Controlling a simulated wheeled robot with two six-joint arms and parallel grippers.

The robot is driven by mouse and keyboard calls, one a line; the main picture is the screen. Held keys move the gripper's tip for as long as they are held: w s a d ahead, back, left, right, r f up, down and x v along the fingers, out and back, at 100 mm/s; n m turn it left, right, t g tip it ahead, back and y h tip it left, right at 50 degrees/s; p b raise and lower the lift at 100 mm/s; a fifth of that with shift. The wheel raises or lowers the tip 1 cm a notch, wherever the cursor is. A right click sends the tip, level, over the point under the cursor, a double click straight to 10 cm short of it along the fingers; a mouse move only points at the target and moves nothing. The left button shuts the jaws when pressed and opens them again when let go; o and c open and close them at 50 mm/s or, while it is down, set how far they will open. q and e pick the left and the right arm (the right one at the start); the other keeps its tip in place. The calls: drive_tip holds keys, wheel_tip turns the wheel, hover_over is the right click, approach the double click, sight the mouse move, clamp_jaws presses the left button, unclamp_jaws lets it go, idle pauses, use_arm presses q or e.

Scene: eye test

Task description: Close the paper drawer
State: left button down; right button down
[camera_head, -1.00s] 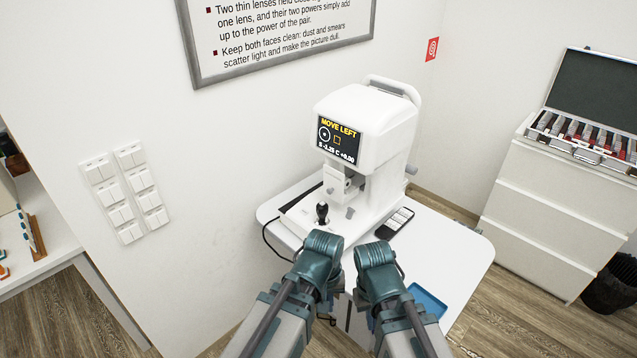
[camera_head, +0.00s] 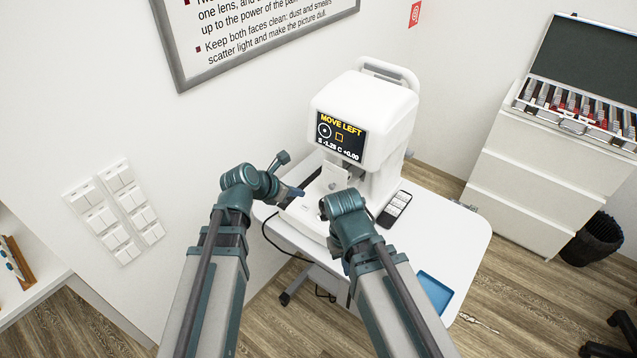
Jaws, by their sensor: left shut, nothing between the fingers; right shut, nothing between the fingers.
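The white eye-test machine (camera_head: 366,105) stands on a white table (camera_head: 462,232). Its screen (camera_head: 340,137) reads "MOVE LEFT". I cannot clearly make out a paper drawer; a dark strip (camera_head: 311,179) shows along the left side of the machine's base (camera_head: 309,219). My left gripper (camera_head: 297,191) is shut and empty, pointing right, close by the left side of the base. I cannot tell whether it touches. My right gripper (camera_head: 324,208) is shut and empty in front of the machine, partly hidden by its own wrist. The machine's black joystick is hidden.
A dark keypad-like device (camera_head: 395,208) lies right of the machine. A blue tray (camera_head: 434,291) sits at the table's front right. A white drawer cabinet (camera_head: 530,187) with an open lens case (camera_head: 577,106) stands at the right, beside a black bin (camera_head: 593,240). The wall lies left.

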use_arm(q)
drive_tip(key=b+x, duration=0.2)
drive_tip(key=x, duration=0.2)
drive_tip(key=r+b+x, duration=0.1)
drive_tip(key=b+x, duration=0.1)
drive_tip(key=x, duration=0.2)
drive_tip(key=w+b+x, duration=0.1)
drive_tip(key=b+x, duration=0.2)
drive_tip(key=x, duration=0.1)
drive_tip(key=shift+d+r, duration=0.15)
drive_tip(key=shift+d, duration=0.25)
drive_tip(key=shift+w+d, duration=0.45)
